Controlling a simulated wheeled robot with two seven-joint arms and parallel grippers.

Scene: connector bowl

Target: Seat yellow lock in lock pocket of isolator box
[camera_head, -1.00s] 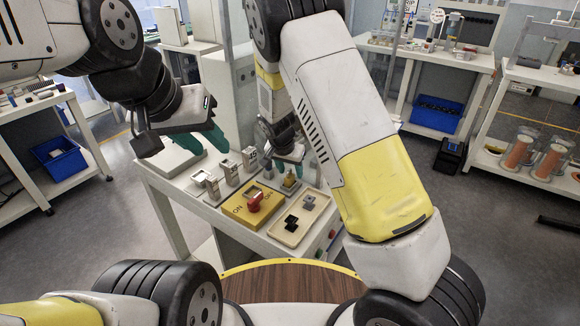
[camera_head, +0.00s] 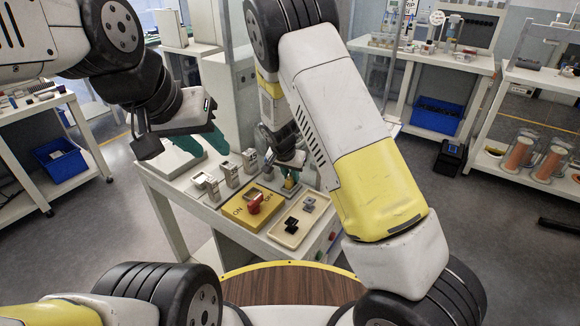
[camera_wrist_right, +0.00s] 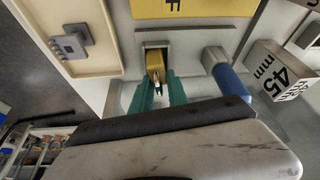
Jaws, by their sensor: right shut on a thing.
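The yellow lock (camera_wrist_right: 154,66) is between the teal fingertips of my right gripper (camera_wrist_right: 158,88), which is shut on it. The lock is at a grey rectangular holder (camera_wrist_right: 142,42) beside the isolator box; its lower part is hidden. In the head view my right gripper (camera_head: 291,172) is low over this spot, with the lock (camera_head: 290,184) just below it. The yellow isolator box (camera_head: 238,209), marked ON and OFF, has a red knob (camera_head: 254,204) and a grey pocket-like frame (camera_head: 252,191). My left gripper (camera_head: 202,143) is apart from these, its teal fingers spread and empty.
A cream tray (camera_head: 284,238) holds two dark grey pieces (camera_head: 291,224), (camera_head: 309,203) right of the box. Several grey marked blocks (camera_head: 229,173) stand behind it. A blue-ended cylinder (camera_wrist_right: 230,82) and a 45 mm block (camera_wrist_right: 275,72) are close to my right gripper.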

